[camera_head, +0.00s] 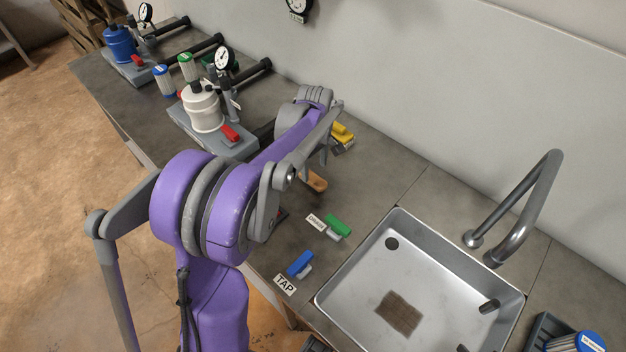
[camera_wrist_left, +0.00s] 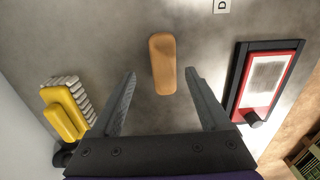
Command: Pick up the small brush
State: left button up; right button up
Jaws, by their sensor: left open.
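A rounded tan wooden piece (camera_wrist_left: 162,62), which looks like the small brush seen from above, lies on the grey worktop. It also shows in the head view (camera_head: 317,181), below the end of my left arm; any bristles are hidden. My left gripper (camera_wrist_left: 160,74) is open and empty. In the wrist view its fingertips flank the near end of the wooden piece, with gaps on both sides. I cannot tell the height above it. A larger yellow brush with pale bristles (camera_wrist_left: 67,108) lies left of the gripper; it also shows in the head view (camera_head: 342,134).
A red-and-black framed panel (camera_wrist_left: 266,80) lies right of the gripper. A white filter canister on a base (camera_head: 203,108) stands at the back left. A wall (camera_head: 450,70) runs behind the worktop.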

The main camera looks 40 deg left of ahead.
aim_at(313, 178)
pick_arm(q)
jog(key=f, duration=0.4)
jog(key=shift+s+a+f, duration=0.1)
jog(key=shift+s+f, duration=0.15)
jog(key=shift+f, duration=0.1)
grip_shut()
